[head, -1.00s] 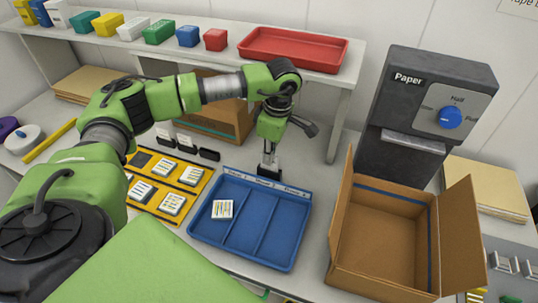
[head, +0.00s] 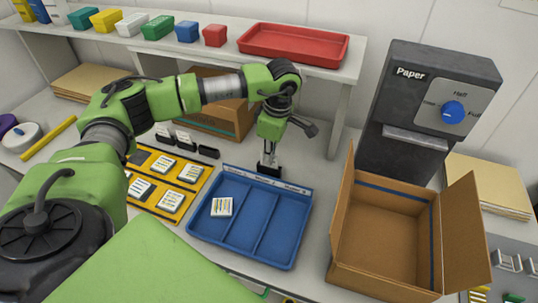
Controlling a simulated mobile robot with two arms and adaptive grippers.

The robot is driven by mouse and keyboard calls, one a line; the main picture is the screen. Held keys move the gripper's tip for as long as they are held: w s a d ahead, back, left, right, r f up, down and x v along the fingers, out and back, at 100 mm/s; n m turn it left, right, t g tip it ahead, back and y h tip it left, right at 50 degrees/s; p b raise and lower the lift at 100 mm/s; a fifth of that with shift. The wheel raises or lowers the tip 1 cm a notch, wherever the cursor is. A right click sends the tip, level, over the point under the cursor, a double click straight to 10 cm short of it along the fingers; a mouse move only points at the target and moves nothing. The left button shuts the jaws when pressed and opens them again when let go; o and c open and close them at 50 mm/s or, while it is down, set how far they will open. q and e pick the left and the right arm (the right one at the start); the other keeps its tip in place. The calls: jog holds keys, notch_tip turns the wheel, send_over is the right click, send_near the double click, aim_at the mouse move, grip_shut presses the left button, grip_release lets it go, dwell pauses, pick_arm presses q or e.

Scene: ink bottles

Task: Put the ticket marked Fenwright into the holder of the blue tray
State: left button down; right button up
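The blue tray (head: 233,263) lies on the bench with three compartments and a small white striped pack (head: 221,206) in its left one. My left gripper (head: 268,163) points down at the tray's back edge, by the dark holder there (head: 267,171). A pale sliver shows between or beside its fingers; I cannot tell whether it is a ticket or whether the fingers are shut. White tickets stand in two black holders (head: 163,134) (head: 183,143) behind the yellow tray; a third black holder (head: 208,152) shows no ticket. No name is readable. My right gripper is out of view.
The yellow tray (head: 206,184) with several striped packs lies left of the blue tray. An open cardboard box (head: 385,240) stands to the right, before the grey Paper dispenser (head: 428,110). A shelf with a red tray (head: 293,46) and small coloured boxes runs behind.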

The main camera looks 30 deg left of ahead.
pick_arm(q)
jog(key=c, duration=2.2)
grip_release()
jog(key=r, duration=0.4)
jog(key=d+r, duration=0.1)
jog(key=r, duration=0.7)
jog(key=shift+w+d, duration=0.15)
jog(key=shift+d, duration=0.1)
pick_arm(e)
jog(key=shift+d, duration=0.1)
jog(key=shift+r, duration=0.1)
